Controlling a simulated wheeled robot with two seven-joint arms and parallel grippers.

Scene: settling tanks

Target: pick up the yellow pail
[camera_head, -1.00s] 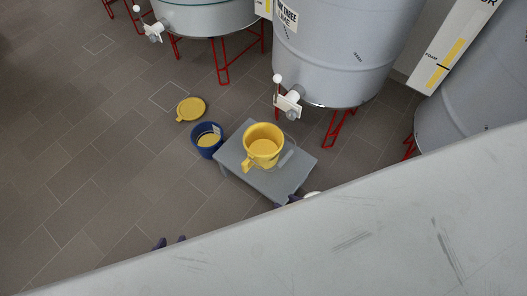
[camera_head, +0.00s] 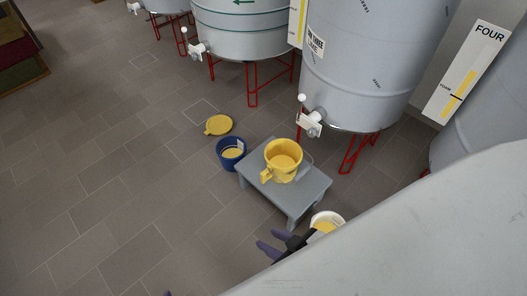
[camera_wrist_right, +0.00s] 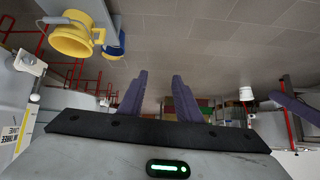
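The yellow pail (camera_head: 283,161) stands upright on a low grey stool (camera_head: 303,191), its spout towards the lower left and a thin wire handle at its side. In the right wrist view the pail (camera_wrist_right: 72,42) is at the upper left, apart from the fingers. My right gripper (camera_head: 266,239) has purple fingers spread with an empty gap, just below and left of the stool in the head view. Its fingers (camera_wrist_right: 159,82) also stand apart in the wrist view. Only a purple tip of my left gripper (camera_head: 168,293) shows at the bottom edge.
Large tanks (camera_head: 362,60) on red legs stand behind. The tiled floor at left is clear.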

